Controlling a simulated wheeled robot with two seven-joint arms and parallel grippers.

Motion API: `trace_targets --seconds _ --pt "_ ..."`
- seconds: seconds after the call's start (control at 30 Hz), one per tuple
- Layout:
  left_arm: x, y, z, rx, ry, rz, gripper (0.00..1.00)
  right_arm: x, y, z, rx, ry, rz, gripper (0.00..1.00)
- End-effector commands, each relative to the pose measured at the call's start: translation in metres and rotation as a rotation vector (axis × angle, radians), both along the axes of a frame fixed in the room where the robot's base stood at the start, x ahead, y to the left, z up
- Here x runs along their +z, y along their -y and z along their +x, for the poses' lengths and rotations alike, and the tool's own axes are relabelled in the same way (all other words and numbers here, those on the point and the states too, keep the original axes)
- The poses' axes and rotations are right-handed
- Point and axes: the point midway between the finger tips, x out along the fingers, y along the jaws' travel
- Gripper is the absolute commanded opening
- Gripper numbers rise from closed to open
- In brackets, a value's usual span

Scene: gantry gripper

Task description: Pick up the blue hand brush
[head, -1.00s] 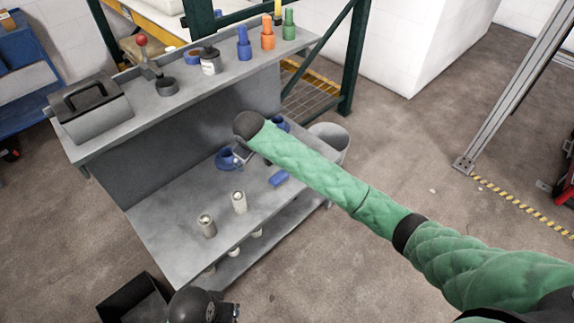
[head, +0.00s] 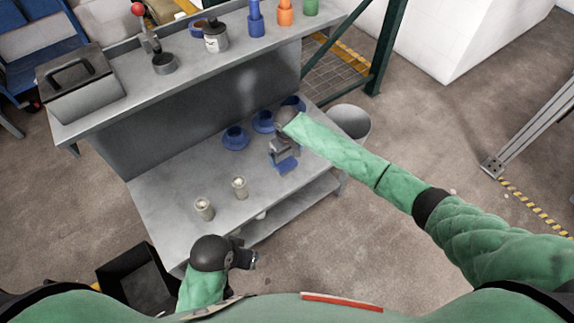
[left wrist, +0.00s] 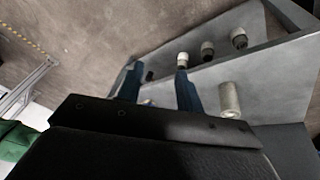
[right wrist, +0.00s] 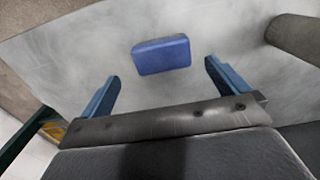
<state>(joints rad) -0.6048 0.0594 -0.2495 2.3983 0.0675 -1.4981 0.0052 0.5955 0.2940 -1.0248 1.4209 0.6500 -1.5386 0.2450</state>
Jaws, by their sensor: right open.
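The blue hand brush (head: 287,166) lies on the lower grey worktop near its right end. Only a blue block shape of it shows. My right gripper (head: 284,154) is just above and behind it in the head view, partly hidden by its own wrist. In the right wrist view the brush (right wrist: 161,56) lies ahead, between the lines of the two open blue fingers (right wrist: 162,72), with nothing held. My left gripper (head: 250,258) is off the worktop's front edge. In the left wrist view its fingers (left wrist: 158,72) stand apart and empty.
Blue round pieces (head: 235,138) stand behind the brush. Two pale cylinders (head: 239,187) stand on the worktop to the left. An upper shelf (head: 120,107) overhangs the back. A grey bin (head: 349,122) stands at the right, a black box (head: 137,280) on the floor at front left.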

Motion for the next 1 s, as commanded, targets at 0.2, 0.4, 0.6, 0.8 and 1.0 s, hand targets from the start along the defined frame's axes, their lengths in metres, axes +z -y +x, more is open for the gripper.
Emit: trace_targets --seconds 0.2,0.4,0.6,0.8,1.0 --pt "0.005 -0.003 -0.001 0.002 -0.008 0.007 0.36 -0.019 0.000 -0.001 0.000 0.000 0.000 1.00" --pt "0.015 -0.011 -0.004 0.008 -0.029 0.025 0.36 -0.044 -0.001 -0.004 0.000 -0.001 -0.002 1.00" --pt "0.017 -0.014 -0.006 0.013 -0.036 0.031 0.36 -0.064 -0.002 -0.004 0.001 0.001 0.000 1.00" --pt "0.017 -0.015 -0.007 0.013 -0.040 0.033 0.36 -0.067 -0.002 -0.004 0.001 0.001 0.000 1.00" --pt "0.017 -0.015 -0.007 0.013 -0.040 0.033 0.36 -0.067 -0.001 -0.004 0.001 0.001 0.000 0.74"
